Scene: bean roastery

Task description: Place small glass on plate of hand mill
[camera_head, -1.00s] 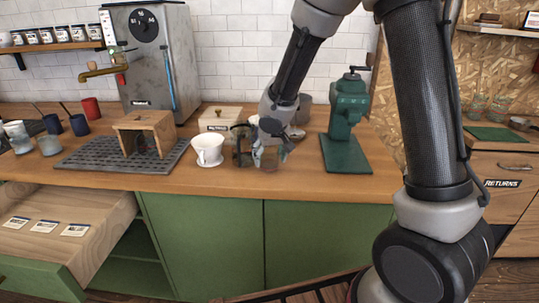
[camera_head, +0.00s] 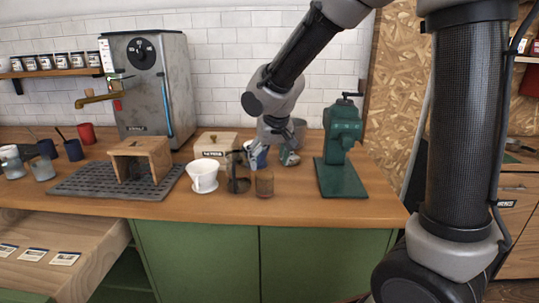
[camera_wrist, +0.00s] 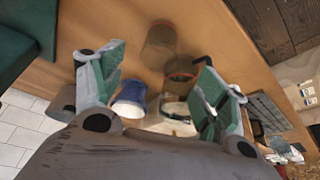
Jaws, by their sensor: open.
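The small glass (camera_head: 264,185), a brownish see-through tumbler, stands upright on the counter near its front, left of the hand mill. In the wrist view, the glass (camera_wrist: 158,42) lies just beyond and between my fingertips. The green hand mill (camera_head: 343,133) has a flat base plate (camera_head: 343,186), which looks bare in front of the mill's column. A green corner of the mill (camera_wrist: 25,45) shows in the wrist view. My gripper (camera_head: 273,156) is open and empty, above and behind the glass; its two green-padded fingers (camera_wrist: 160,60) are spread wide in the wrist view.
A dark glass jug (camera_head: 238,178) stands close left of the glass, with a white dripper (camera_head: 203,177) further left. A blue cup (camera_head: 257,155) stands behind, by my gripper. A wooden stand (camera_head: 142,155) sits on a dark mat (camera_head: 75,184). Counter between glass and mill is clear.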

